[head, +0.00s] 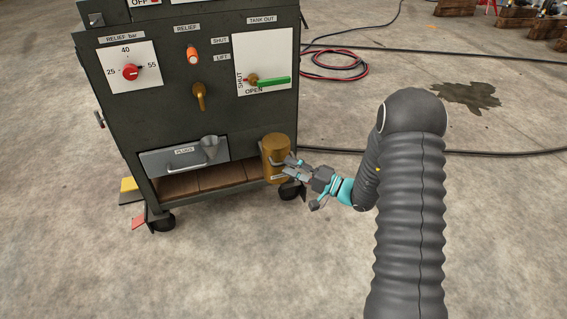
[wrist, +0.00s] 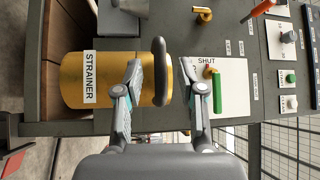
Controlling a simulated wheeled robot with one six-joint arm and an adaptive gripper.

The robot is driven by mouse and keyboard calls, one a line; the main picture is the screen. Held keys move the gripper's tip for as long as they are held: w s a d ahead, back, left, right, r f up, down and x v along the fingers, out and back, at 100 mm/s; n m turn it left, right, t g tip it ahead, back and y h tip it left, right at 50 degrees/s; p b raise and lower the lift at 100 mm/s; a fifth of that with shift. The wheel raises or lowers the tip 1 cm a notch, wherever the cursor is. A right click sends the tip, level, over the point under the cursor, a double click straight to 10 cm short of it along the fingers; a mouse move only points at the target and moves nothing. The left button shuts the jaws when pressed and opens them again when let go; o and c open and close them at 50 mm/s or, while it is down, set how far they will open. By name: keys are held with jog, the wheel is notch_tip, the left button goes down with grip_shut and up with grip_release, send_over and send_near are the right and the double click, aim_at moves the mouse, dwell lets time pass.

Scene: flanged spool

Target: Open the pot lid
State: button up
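The pot is a brass cylinder (head: 272,155) at the lower right corner of the dark cabinet. In the wrist view it lies sideways, its body (wrist: 75,70) marked STRAINER. A dark grey bar or handle (wrist: 160,60) crosses it near its right end, by the brass lid part (wrist: 168,90). My gripper (head: 291,163) is in front of the pot. In the wrist view my gripper (wrist: 161,72) is open, with one finger on each side of the bar. The fingers look apart from the bar; exact depth and contact cannot be told.
Floor around is mostly clear; hoses (head: 335,64) lie behind right.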

jog(key=shift+x, duration=1.45)
grip_shut()
